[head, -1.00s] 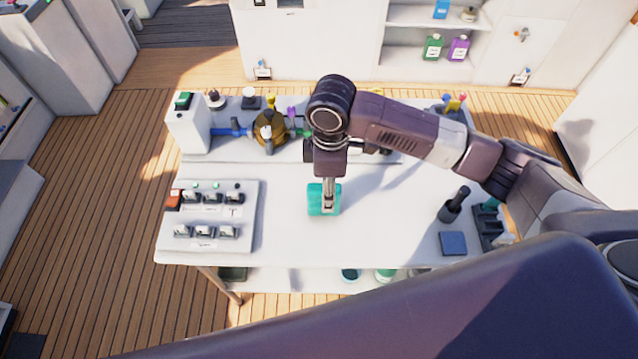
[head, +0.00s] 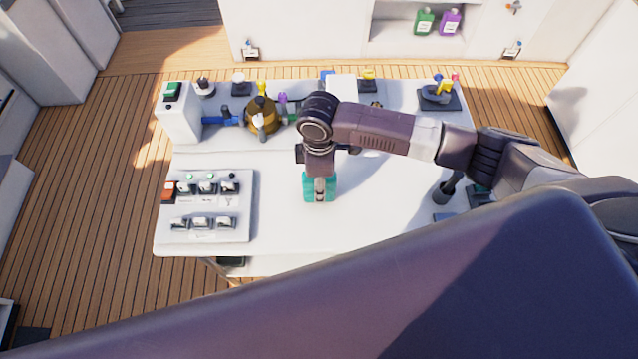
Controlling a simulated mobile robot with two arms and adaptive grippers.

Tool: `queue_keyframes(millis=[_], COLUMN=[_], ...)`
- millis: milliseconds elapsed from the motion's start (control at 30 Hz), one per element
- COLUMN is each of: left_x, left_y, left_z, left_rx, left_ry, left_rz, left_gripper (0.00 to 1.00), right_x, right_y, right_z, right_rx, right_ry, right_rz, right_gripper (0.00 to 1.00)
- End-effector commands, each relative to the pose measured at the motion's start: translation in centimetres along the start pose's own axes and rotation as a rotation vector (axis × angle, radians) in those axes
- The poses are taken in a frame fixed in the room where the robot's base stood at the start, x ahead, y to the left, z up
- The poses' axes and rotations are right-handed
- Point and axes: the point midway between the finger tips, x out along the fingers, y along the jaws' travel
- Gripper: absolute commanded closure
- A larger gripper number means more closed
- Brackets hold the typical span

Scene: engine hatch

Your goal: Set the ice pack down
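The ice pack is a small teal block (head: 308,189) at the middle of the white table (head: 280,228), in the head view. My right gripper (head: 320,194) comes down over it from above, with its narrow fingers together against the pack. Teal shows on both sides of the fingers. The gripper hides the middle of the pack, and I cannot tell whether its underside touches the tabletop. My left gripper is not in view.
A switch panel (head: 205,234) lies left of the pack. A white box (head: 179,118) and a brown round housing with blue pipe (head: 262,117) stand at the back left. A dark upright tool (head: 446,190) stands at the right. The tabletop just around the pack is clear.

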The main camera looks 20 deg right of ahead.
Motion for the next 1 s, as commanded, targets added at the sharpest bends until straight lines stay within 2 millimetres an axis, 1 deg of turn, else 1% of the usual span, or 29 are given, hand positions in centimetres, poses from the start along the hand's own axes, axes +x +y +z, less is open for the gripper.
queue_keyframes(millis=[167,600,1000], left_x=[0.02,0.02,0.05], left_y=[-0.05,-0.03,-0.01], left_z=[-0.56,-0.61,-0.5], left_rx=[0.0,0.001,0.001], left_ry=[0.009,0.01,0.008], left_rz=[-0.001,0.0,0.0], left_gripper=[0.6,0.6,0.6], right_x=[0.06,0.01,-0.27], right_y=[0.0,0.01,0.09], right_z=[-0.01,-0.01,-0.08], right_rx=[0.0,0.0,-0.001], right_ry=[0.0,0.0,0.002], right_rz=[0.0,0.0,0.002], right_gripper=[0.54,1.0,1.0])
